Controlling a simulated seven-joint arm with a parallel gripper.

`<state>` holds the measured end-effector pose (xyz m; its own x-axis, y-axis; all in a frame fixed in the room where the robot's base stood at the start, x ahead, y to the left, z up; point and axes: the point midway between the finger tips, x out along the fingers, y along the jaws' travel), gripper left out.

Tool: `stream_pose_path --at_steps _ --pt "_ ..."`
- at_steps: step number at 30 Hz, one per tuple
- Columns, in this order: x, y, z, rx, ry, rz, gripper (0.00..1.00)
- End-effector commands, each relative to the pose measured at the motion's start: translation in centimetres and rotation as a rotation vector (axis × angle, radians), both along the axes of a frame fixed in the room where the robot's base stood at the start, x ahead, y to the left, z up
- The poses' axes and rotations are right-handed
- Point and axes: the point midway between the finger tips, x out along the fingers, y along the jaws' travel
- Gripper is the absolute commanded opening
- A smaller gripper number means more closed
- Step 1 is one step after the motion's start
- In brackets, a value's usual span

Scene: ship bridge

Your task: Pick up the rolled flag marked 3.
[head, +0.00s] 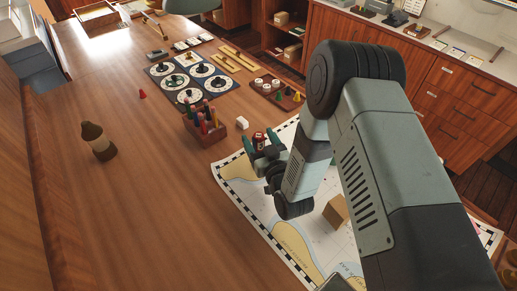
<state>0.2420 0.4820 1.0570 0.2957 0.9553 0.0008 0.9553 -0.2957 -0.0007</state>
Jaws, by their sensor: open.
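A small red-brown box (207,137) stands on the wooden table, left of my gripper. Several upright coloured sticks, possibly rolled flags, stand in it. Their marks are too small to read, so I cannot tell which is marked 3. My gripper (262,146) is open over the top left part of the chart, to the right of the box. A small red and dark upright object (259,139) shows at its fingers; I cannot tell whether it is between them or behind them. My arm hides part of the chart.
A chart (235,172) lies under my arm, with a wooden block (336,211) on it. The front left table is clear.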

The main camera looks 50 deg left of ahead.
Motion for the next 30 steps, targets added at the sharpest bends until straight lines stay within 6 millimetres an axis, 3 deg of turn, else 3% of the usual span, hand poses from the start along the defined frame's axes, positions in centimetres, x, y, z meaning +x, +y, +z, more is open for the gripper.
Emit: stream_pose_path --at_steps 6,14,27,30 --pt "0.7 2.5 0.1 0.001 -0.001 0.0 0.69" --pt "0.9 2.7 0.1 -0.001 -0.001 -0.001 0.69" --pt "0.8 2.6 0.1 -0.001 -0.001 -0.001 0.02" --pt "0.8 2.6 0.1 0.0 -0.001 -0.001 0.0"
